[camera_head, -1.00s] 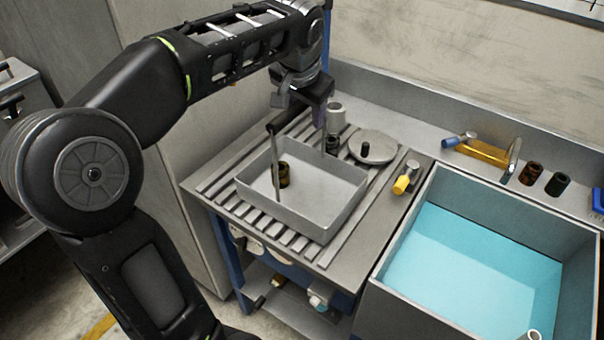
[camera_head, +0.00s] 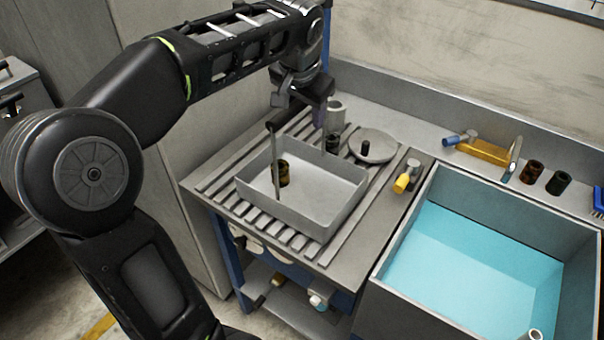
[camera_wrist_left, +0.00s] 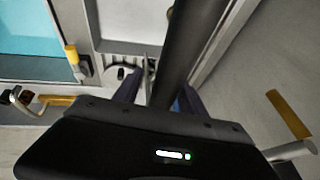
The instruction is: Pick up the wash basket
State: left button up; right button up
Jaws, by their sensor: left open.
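The wash basket (camera_head: 318,203) is a grey rectangular tray on the slatted drainboard in the head view. A thin upright post rises at its near side to a dark handle bar. A small brown jar stands inside it. My left gripper (camera_head: 300,98) is above the basket's back part, at the handle, and open. In the left wrist view, the thick black handle bar (camera_wrist_left: 195,45) runs between the two fingers of the gripper (camera_wrist_left: 160,93). Contact cannot be told. The bar's far end is partly hidden by the gripper in the head view. My right gripper is not in view.
A round lid (camera_head: 374,146) with a black knob lies right of the basket, with a yellow-handled valve (camera_head: 405,178) beside it. A deep basin (camera_head: 470,262) of blue liquid is at the right. Dark jars (camera_head: 545,177) stand on the back ledge.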

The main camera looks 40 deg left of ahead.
pick_arm(q)
jog(key=shift+c, duration=0.6)
grip_shut()
dwell(0.8)
